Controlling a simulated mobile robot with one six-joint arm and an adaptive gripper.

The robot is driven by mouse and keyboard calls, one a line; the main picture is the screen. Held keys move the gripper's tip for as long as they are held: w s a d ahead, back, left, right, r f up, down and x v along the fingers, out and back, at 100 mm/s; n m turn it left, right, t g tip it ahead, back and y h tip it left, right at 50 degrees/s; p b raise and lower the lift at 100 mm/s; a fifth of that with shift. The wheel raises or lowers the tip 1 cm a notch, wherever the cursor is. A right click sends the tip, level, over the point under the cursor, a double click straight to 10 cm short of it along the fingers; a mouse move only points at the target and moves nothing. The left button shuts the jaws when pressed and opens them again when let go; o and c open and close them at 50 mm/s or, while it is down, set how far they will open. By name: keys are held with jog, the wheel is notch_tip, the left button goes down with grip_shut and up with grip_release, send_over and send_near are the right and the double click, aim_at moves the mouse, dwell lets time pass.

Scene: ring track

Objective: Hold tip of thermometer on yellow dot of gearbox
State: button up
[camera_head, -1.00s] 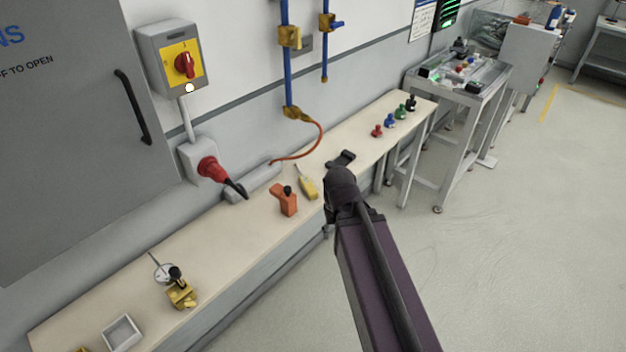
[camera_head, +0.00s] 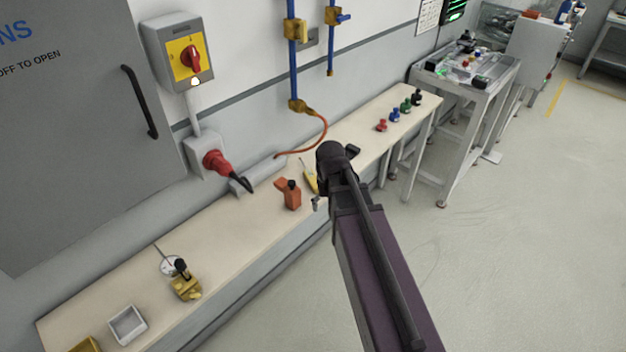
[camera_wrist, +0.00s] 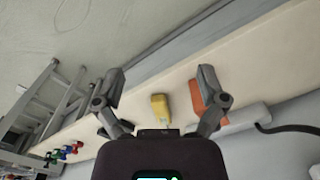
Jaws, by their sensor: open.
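A yellow handheld tool with a thin tip, which looks like the thermometer (camera_head: 310,181), lies on the bench, partly hidden by my arm in the head view. In the wrist view its yellow body (camera_wrist: 160,108) shows between my spread fingers, some way beyond them. My gripper (camera_wrist: 160,77) is open and empty above the bench. In the head view my gripper (camera_head: 334,178) is largely hidden behind my own wrist. I cannot make out a gearbox with a yellow dot in either view.
An orange block with a black knob (camera_head: 291,195) stands just left of the yellow tool. The bench (camera_head: 235,230) also holds a dial gauge (camera_head: 170,265), a brass-coloured fixture (camera_head: 185,287) and a white tray (camera_head: 127,325). Coloured knobs (camera_head: 395,114) stand at the far end. An orange hose (camera_head: 318,140) hangs behind.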

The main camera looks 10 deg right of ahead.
notch_tip(320, 180, up, 3)
jog(key=n+p, duration=0.2)
jog(key=p, duration=0.1)
send_over(312, 178)
jog(key=shift+d+r, duration=0.15)
jog(key=shift+d, duration=0.15)
notch_tip(312, 178, down, 9)
jog(key=b, duration=0.8)
jog(key=shift+r+b, duration=0.2)
jog(key=shift+b, duration=0.15)
jog(key=shift+f, duration=0.1)
jog(key=shift+w+a+f+b, duration=0.1)
jog(key=shift+f+b, duration=1.15)
jog(key=shift+b, duration=0.05)
jog(key=shift+a+f+b, duration=0.1)
jog(key=shift+f+b, duration=1.15)
jog(key=shift+b, duration=0.05)
grip_shut()
